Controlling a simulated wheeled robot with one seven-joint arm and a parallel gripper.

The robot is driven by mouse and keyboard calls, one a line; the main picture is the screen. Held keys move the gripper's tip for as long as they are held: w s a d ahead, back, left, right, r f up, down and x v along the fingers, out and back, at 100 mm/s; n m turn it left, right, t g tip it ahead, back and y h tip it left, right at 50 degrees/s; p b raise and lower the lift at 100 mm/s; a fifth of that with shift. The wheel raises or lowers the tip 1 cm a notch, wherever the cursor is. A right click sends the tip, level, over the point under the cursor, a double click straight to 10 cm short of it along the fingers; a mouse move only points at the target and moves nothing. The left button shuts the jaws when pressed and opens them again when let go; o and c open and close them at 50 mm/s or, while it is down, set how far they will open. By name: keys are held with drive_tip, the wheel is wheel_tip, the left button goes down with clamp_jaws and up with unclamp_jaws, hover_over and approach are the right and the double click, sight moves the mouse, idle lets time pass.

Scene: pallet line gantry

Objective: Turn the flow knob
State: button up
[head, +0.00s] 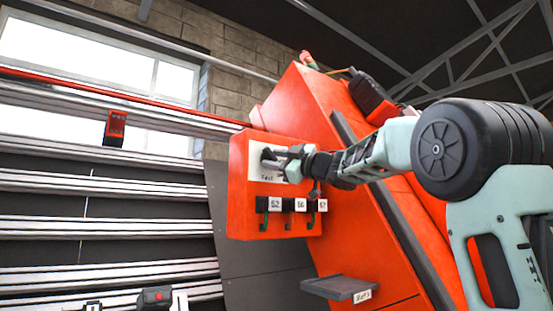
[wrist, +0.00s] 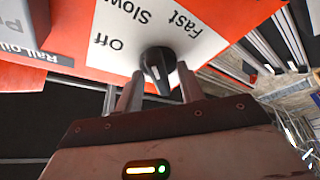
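The flow knob (wrist: 157,66) is black with a white mark on its lower end in the wrist view. It sits on a white plate (wrist: 112,38) lettered Off, Slow and Fast, which appears upside down there. The plate also shows in the head view (head: 259,174) on the orange box. My gripper (wrist: 160,72) has one finger on each side of the knob, with a visible gap, so it looks open around it. In the head view my gripper (head: 281,157) reaches the plate from the right and hides most of the knob. Which label the knob points to is unclear.
Below the plate, several numbered tags (head: 275,204) with hooks hang on the orange box (head: 237,190). A small dark shelf (head: 338,287) juts out lower down. The sloping orange housing (head: 305,105) stands behind my arm. Metal rails (head: 100,185) line the left.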

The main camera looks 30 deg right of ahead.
clamp_jaws()
drive_tip(key=shift+r+n+g, duration=0.1)
drive_tip(key=shift+n+g, duration=0.2)
drive_tip(key=shift+n, duration=0.2)
drive_tip(key=n+p, duration=0.1)
drive_tip(key=n, duration=0.1)
drive_tip(key=n+g+y+p, duration=0.1)
drive_tip(key=n, duration=0.1)
drive_tip(key=shift+d+r+g, duration=0.1)
drive_tip(key=shift+g, duration=0.2)
drive_tip(key=shift+n+g+p, duration=0.8)
drive_tip(key=shift+n+p, duration=0.2)
drive_tip(key=shift+n, duration=1.3)
unclamp_jaws()
